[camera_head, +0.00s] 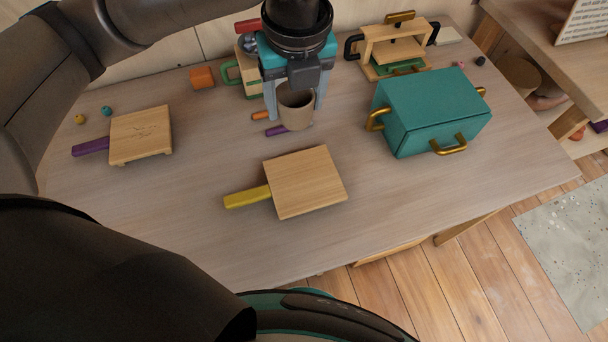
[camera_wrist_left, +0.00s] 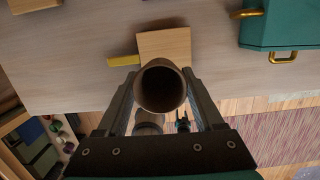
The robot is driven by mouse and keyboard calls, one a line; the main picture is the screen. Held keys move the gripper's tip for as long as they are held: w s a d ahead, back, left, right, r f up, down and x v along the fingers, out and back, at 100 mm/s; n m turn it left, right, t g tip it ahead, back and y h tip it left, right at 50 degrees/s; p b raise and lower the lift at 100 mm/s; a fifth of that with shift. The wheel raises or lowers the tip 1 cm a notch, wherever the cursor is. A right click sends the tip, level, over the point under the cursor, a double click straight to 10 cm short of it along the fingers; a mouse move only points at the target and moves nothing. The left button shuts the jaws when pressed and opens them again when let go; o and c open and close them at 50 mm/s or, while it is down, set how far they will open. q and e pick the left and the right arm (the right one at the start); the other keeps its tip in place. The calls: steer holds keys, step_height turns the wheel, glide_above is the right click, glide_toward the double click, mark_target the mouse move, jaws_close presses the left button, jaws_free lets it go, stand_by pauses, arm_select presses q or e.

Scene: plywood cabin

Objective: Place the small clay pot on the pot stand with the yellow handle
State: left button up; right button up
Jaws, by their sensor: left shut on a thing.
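The small clay pot (camera_head: 296,108) is brown and open at the top. My left gripper (camera_head: 296,100) is shut on it and holds it upright above the back middle of the table; its fingers are on both sides of the pot. The pot (camera_wrist_left: 161,88) also shows between the fingers in the left wrist view. The pot stand (camera_head: 306,182) is a square wooden board with a yellow handle (camera_head: 247,196) pointing left. It lies at the middle front of the table, nearer to me than the pot, and its top is bare. My right gripper is not in view.
A second stand (camera_head: 141,134) with a purple handle lies to the left. A teal box (camera_head: 432,110) with gold handles stands to the right. A wooden frame (camera_head: 396,46), an orange block (camera_head: 202,77) and small balls are farther back. The table around the yellow-handled stand is clear.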

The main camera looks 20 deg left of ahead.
mark_target(305, 177)
arm_select(q)
steer(key=m, duration=0.4)
steer(key=shift+d+r+m+h, duration=0.15)
steer(key=shift+d+m+h, duration=0.15)
steer(key=shift+d, duration=0.05)
steer(key=m, duration=0.4)
steer(key=shift+d+h, duration=0.3)
step_height(305, 177, down, 20)
steer(key=b, duration=0.6)
steer(key=shift+r, duration=0.1)
steer(key=o, duration=1.5)
steer(key=shift+c, duration=0.2)
